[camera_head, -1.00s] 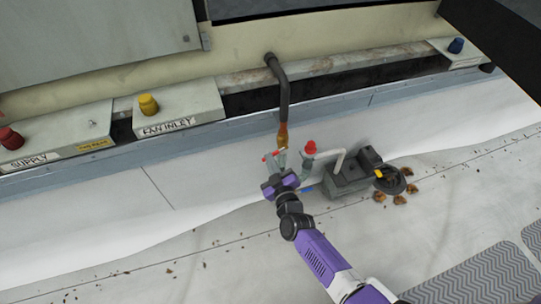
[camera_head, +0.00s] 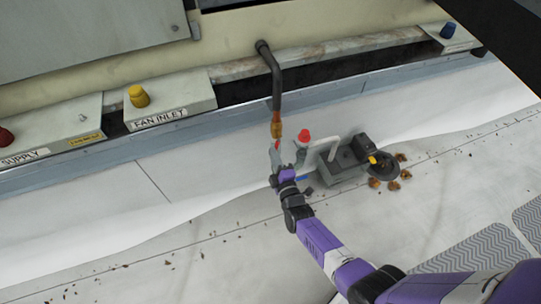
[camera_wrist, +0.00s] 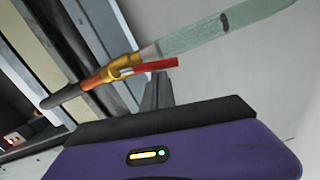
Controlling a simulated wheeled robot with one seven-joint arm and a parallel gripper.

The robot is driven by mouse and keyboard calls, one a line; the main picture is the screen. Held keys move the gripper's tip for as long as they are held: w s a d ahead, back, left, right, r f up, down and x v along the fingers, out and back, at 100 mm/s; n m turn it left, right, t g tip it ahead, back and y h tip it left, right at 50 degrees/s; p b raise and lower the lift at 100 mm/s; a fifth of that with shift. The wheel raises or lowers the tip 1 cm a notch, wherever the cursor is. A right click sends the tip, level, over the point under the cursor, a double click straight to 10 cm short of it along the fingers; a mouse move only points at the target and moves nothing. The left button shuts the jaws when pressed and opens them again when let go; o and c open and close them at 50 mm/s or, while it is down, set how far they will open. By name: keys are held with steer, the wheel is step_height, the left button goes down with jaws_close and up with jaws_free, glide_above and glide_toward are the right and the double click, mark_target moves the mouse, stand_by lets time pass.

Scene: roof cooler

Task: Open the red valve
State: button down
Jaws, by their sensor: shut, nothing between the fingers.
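The red valve handle (camera_wrist: 150,66) is a flat red lever on a brass fitting (camera_wrist: 118,68) in the wrist view. The fitting joins a dark pipe to a pale green translucent tube. In the head view the brass fitting (camera_head: 277,129) hangs below the bent dark pipe, and the handle is small and partly hidden by my gripper. My gripper (camera_head: 275,158) is just below the fitting, shut and empty. In the wrist view its grey fingers (camera_wrist: 157,92) show close by the lever's free end; I cannot tell whether they touch.
A grey pump-like unit (camera_head: 345,165) with a red knob (camera_head: 304,135) stands right of my gripper. Brown debris (camera_head: 392,182) lies beside it. Boxes with yellow (camera_head: 138,96), red (camera_head: 6,137) and blue (camera_head: 449,30) knobs line the back. The pale floor at left is mostly clear.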

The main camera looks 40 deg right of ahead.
steer(key=shift+s+d+f+n, duration=0.15)
steer(key=shift+d+n, duration=0.15)
steer(key=shift+n, duration=0.3)
steer(key=shift+s+d+f+n, duration=0.15)
steer(key=shift+d+n, duration=0.15)
steer(key=shift+n, duration=0.3)
steer(key=shift+a+b, duration=0.1)
steer(key=shift+b, duration=0.2)
